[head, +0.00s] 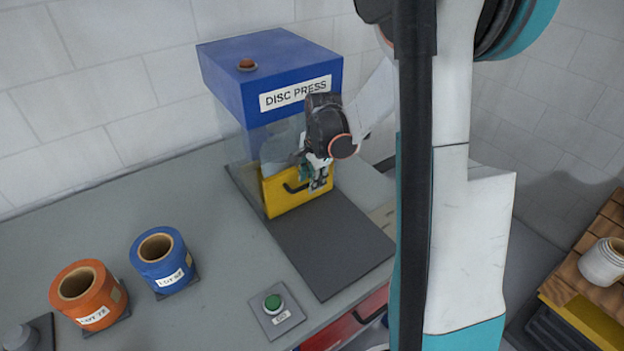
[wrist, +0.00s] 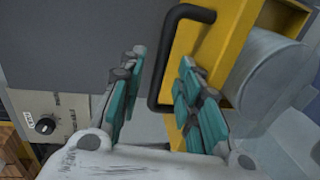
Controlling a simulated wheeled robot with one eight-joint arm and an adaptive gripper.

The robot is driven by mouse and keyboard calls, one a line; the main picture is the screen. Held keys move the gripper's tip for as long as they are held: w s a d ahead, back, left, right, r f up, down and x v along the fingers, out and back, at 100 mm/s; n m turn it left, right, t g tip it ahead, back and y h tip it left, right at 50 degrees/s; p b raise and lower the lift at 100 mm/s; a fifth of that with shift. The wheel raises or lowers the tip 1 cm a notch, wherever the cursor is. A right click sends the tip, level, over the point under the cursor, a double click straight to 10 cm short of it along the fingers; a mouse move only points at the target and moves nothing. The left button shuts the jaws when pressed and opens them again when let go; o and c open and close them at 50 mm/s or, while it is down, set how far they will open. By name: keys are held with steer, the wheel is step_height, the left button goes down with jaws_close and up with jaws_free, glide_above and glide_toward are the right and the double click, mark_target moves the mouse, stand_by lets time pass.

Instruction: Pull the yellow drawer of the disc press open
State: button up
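The disc press (head: 270,75) is a blue-topped box with clear walls at the back of the bench. Its yellow drawer (head: 283,202) sits low at the front and appears shut. A black bar handle (head: 291,187) is on the drawer front; it also shows in the wrist view (wrist: 158,70). My gripper (head: 320,178) is at the right part of the drawer front and partly covers it. In the wrist view my gripper (wrist: 160,75) is open, with the handle bar seen between its teal fingers. I cannot tell whether either finger touches it.
A dark grey mat (head: 325,240) lies clear before the press. A green button (head: 272,303), a blue roll (head: 162,262) and an orange roll (head: 90,295) stand to the left. A wooden rack (head: 580,280) is at far right.

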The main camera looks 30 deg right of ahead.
jaws_close()
steer(key=s, duration=2.5)
steer(key=shift+s+d+p, duration=0.15)
steer(key=shift+d+p, duration=0.25)
steer(key=shift+d, duration=0.05)
jaws_free()
steer(key=shift+r, duration=0.1)
